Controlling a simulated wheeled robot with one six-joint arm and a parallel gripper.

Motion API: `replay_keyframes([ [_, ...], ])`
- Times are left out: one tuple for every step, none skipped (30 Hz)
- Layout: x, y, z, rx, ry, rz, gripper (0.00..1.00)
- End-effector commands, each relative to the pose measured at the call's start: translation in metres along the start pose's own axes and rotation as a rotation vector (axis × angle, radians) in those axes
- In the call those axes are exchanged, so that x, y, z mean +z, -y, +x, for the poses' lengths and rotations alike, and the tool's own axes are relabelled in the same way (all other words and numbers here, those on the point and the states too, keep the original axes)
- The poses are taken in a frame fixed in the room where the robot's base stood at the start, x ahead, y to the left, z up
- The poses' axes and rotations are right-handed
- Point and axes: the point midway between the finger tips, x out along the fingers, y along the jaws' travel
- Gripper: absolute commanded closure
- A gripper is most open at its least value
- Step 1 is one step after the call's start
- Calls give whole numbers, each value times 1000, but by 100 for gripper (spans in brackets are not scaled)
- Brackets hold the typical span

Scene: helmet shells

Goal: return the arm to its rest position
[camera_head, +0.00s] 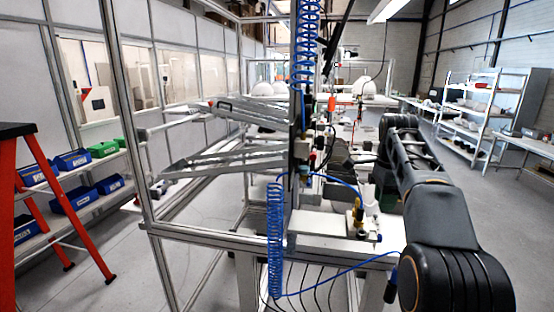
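My black arm rises from the lower right of the head view, with its large round joint nearest the camera. Its link runs away from me to a bend beside the workstation. I cannot make out the fingers of my gripper; they are out of sight or hidden behind the arm. White dome-like helmet shells (365,87) sit on a surface farther back, apart from the arm as far as I can see.
An aluminium-framed workstation (290,249) with a coiled blue hose (275,240) stands left of my arm. An orange ladder (40,195) and blue bins (85,197) are at the left. A shelf rack (468,118) stands at the back right. Open floor (500,215) lies right of the arm.

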Motion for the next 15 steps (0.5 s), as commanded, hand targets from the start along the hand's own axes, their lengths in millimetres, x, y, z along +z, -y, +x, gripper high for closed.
replay_keyframes([
  [-2,1,0,-7,-1,-17,66],
  [-2,2,0,-12,-1,-27,66],
  [-2,3,0,-19,-2,-45,66],
  [-3,4,0,-24,-3,-58,66],
  [-3,5,1,-29,-4,-74,66],
  [-3,7,2,-35,-5,-93,66],
  [-3,8,3,-39,-6,-112,66],
  [-3,9,5,-42,-7,-129,66],
  [-2,11,8,-45,-8,-158,66],
  [-2,12,11,-48,-9,-182,66],
  [-2,14,15,-48,-10,-208,66],
  [-2,15,21,-49,-11,-246,66],
  [-2,16,26,-48,-11,-277,66],
  [-2,17,31,-50,-13,-310,66],
  [-2,17,37,-51,-14,-355,66],
])
